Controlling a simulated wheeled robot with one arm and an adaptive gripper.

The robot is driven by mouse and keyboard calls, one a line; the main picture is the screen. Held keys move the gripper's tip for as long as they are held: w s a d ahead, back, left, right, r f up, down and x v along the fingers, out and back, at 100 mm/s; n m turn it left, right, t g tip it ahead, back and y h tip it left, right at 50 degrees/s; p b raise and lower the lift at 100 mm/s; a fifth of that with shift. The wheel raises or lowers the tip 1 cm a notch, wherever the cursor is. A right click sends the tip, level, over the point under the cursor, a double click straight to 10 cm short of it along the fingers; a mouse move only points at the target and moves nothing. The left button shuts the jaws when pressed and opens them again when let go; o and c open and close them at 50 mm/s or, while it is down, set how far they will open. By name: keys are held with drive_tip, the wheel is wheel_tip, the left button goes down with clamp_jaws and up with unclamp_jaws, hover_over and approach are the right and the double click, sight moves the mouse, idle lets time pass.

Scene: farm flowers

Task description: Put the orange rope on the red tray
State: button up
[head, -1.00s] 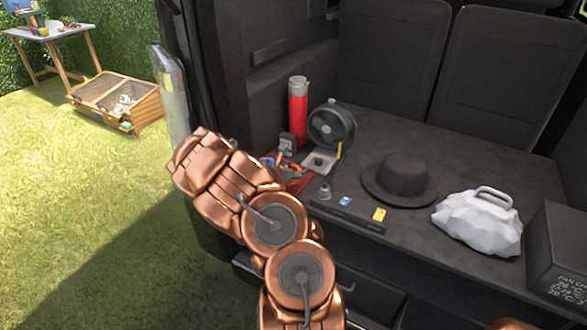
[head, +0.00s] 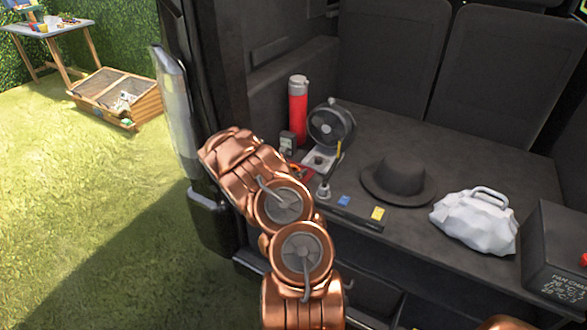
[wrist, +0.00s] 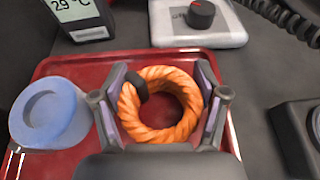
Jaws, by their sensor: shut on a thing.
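The orange rope (wrist: 180,82) is a coiled ring with a dark band in the wrist view. My gripper (wrist: 163,82) is shut on it, one finger at each side of the ring. The rope is over the red tray (wrist: 75,72), within its outline. I cannot tell whether it touches the tray floor. In the head view only a little of the red tray (head: 305,174) shows, beside my copper arm, which hides my gripper.
A blue ring-shaped item (wrist: 45,135) is at the tray's left side. A meter (wrist: 82,14) and a white box with a knob (wrist: 200,28) stand beyond the tray. A red bottle (head: 298,105), fan (head: 331,125), black hat (head: 398,178) and white bag (head: 475,218) are in the vehicle.

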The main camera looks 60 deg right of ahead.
drive_tip(key=shift+f, duration=0.1)
drive_tip(key=o, duration=1.3)
drive_tip(key=shift+r, duration=0.25)
drive_tip(key=shift+w+a, duration=0.15)
drive_tip(key=shift+a, duration=0.25)
drive_tip(key=b+v, duration=0.1)
drive_tip(key=v, duration=0.8)
drive_tip(key=shift+a+b, duration=0.2)
drive_tip(key=shift+b, duration=0.2)
drive_tip(key=shift+v, duration=1)
